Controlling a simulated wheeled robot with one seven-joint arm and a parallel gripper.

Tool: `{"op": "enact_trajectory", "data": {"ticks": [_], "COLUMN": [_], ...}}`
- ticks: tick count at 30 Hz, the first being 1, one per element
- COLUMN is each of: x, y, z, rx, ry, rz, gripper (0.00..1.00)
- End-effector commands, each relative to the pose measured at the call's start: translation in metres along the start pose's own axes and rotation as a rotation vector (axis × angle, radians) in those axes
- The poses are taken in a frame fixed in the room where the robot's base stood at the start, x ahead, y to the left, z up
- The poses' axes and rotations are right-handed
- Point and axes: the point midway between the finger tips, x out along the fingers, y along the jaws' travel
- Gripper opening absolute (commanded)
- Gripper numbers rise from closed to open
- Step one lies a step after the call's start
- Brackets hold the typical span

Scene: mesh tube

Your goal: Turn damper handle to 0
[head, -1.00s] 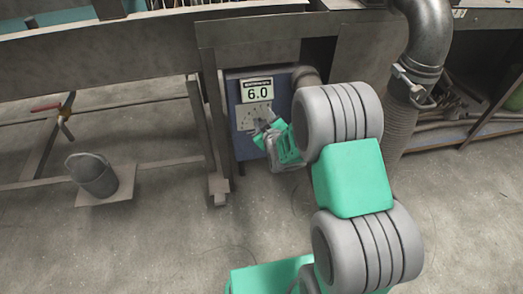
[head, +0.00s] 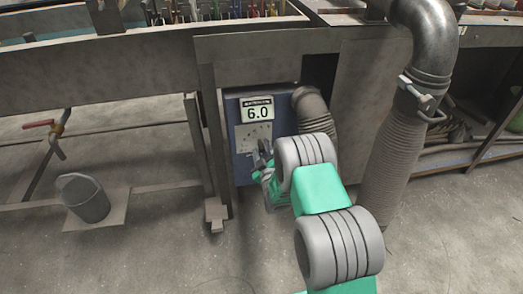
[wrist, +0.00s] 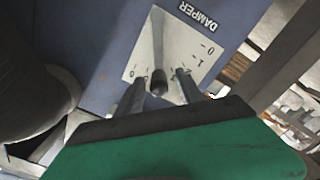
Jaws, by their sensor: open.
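The blue damper box (head: 236,165) is under the bench and carries a display (head: 257,113) reading 6.0. Below the display is a pale scale plate (head: 252,136), which shows in the wrist view marked DAMPER (wrist: 192,45). In the wrist view the grey damper handle (wrist: 158,84) stands out from the plate. My gripper (wrist: 160,75) is open, with one finger on each side of the handle and a visible gap to each. In the head view my gripper (head: 261,158) is at the lower front of the box, and my arm partly hides it.
A ribbed hose (head: 313,108) leaves the box's right side. A large duct (head: 392,150) stands farther right. A grey bucket (head: 86,202) and a red-handled valve (head: 40,124) are at left.

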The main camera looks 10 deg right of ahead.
Motion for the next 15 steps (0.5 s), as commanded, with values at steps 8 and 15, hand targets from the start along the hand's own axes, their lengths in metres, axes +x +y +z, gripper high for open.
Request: {"op": "enact_trajectory", "data": {"ticks": [8, 15], "x": [0.0011, 0.0009], "y": [0.0011, 0.0010], "z": [-0.0007, -0.0006], "rx": [0.000, 0.001], "ry": [0.001, 0.000], "rz": [0.001, 0.001], "gripper": [0.39, 0.20]}}
